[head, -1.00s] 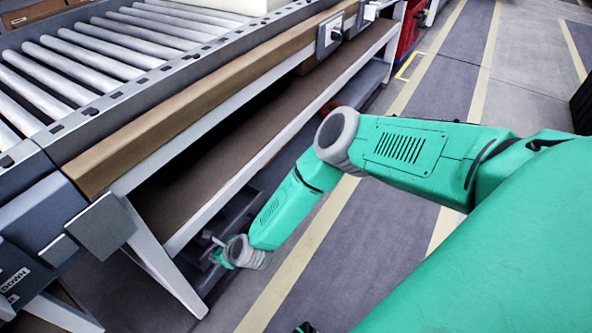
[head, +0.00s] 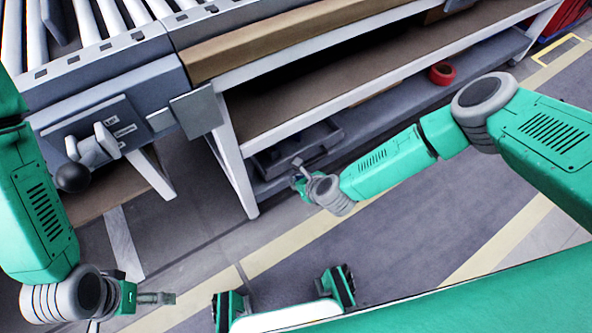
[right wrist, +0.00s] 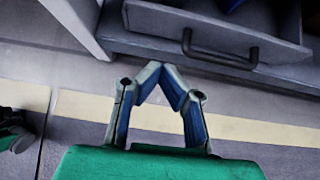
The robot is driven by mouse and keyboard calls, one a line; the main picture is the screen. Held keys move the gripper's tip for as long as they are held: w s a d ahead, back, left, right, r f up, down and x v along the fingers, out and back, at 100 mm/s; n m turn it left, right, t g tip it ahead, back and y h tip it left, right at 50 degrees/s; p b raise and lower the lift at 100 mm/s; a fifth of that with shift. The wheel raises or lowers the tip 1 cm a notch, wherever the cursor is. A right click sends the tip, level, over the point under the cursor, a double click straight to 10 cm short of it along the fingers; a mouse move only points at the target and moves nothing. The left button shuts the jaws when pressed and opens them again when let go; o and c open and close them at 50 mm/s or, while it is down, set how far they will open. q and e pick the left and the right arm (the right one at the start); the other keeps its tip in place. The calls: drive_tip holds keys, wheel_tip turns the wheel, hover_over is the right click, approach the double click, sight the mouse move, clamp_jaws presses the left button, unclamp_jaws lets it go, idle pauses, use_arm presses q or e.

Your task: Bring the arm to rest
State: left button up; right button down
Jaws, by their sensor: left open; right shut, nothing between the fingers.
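My right arm (head: 390,163) reaches in from the right in the head view, bent at the elbow. Its right gripper (head: 297,168) is small and partly hidden by the wrist, in front of the bench's lower shelf. In the right wrist view the right gripper's fingertips (right wrist: 160,68) meet, with nothing between them. My left arm (head: 40,215) hangs at the left edge of the head view. Its left gripper (head: 158,298) is open and empty over the floor, pointing right.
A roller conveyor (head: 110,60) with a black-knobbed lever (head: 75,177) stands at the upper left. A bench (head: 236,160) holds a dark tray (head: 325,138) and a red tape roll (head: 442,73) on its lower shelf. The tray's handle (right wrist: 220,57) lies beyond my right fingertips. Striped floor is clear.

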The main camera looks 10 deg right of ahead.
drive_tip(key=s+a+r+n+g+y+p, duration=0.15)
drive_tip(key=s+r+n, duration=0.25)
drive_tip(key=s+n, duration=0.45)
drive_tip(key=s+a+r+n+g, duration=0.1)
drive_tip(key=s+r+n+g, duration=0.2)
drive_tip(key=s+n, duration=0.55)
drive_tip(key=s+d+r+n+g+h, duration=0.1)
drive_tip(key=s+d+r+n+h, duration=0.15)
drive_tip(key=s+d+n, duration=0.35)
drive_tip(key=s+d+r+n+g+h, duration=0.1)
drive_tip(key=d+r+n, duration=0.25)
drive_tip(key=d, duration=0.45)
drive_tip(key=s+d+r+n+g+h, duration=0.1)
drive_tip(key=s+d+r+n, duration=0.1)
drive_tip(key=s+d+n, duration=0.3)
use_arm(q)
wheel_tip(320, 180, up, 15)
drive_tip(key=p, duration=1.3)
drive_tip(key=shift+a, duration=0.2)
use_arm(e)
wheel_tip(320, 180, up, 13)
drive_tip(key=w+d, duration=0.1)
drive_tip(key=shift+r+n, duration=0.15)
drive_tip(key=shift+n, duration=0.3)
use_arm(q)
drive_tip(key=shift+a, duration=0.2)
use_arm(e)
drive_tip(key=shift+w+a, duration=0.15)
